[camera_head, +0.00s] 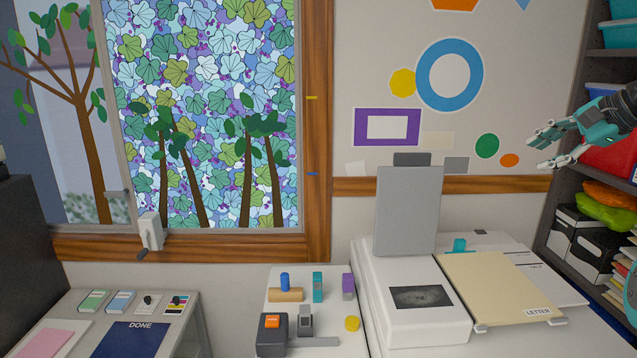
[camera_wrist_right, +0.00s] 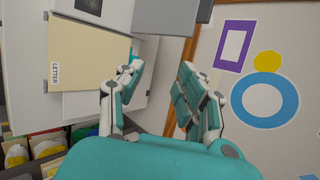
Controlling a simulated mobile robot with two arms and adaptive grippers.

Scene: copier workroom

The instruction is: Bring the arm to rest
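My right gripper (camera_head: 538,151) is raised at the right of the head view, in front of the wall and the shelf. Its teal and white fingers are spread apart with nothing between them. In the right wrist view, the same gripper (camera_wrist_right: 160,76) shows a clear gap between its fingers. The copier (camera_head: 412,328) stands below and to the left of it, with its grey lid (camera_head: 407,210) upright and a dark picture (camera_head: 421,297) on its top. My left gripper does not show in either view.
A shelf rack with black boxes (camera_head: 571,247) and a red bin (camera_head: 607,160) is close to the right gripper. A cream LETTER panel (camera_head: 497,287) lies beside the copier. A small white table (camera_head: 324,268) holds several small items.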

